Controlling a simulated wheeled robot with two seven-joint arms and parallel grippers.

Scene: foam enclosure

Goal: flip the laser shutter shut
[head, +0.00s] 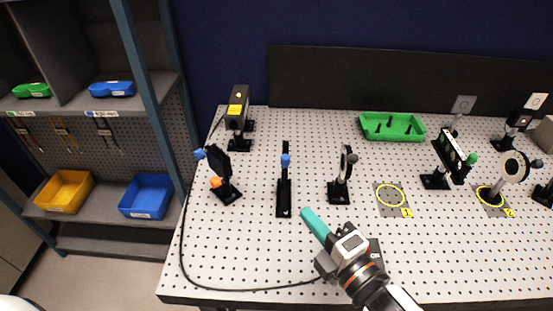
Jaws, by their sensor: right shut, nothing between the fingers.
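The laser (238,105), a dark box with a yellow label, stands on a post at the back left of the perforated table. In front of it and to the right is a narrow black upright with a blue knob on a long black base (284,203). It looks like the shutter, seen nearly edge-on; I cannot tell its flap's position. My right gripper (309,216) has teal fingers, shut and empty. It is in front and to the right of that base, apart from it in the picture. My left gripper is out of view.
A black mount with blue and orange knobs (218,172) stands left of the upright. A round optic (344,165) stands to its right. A green tray (391,126) is at the back. A black cable (183,240) runs along the table's left and front edges.

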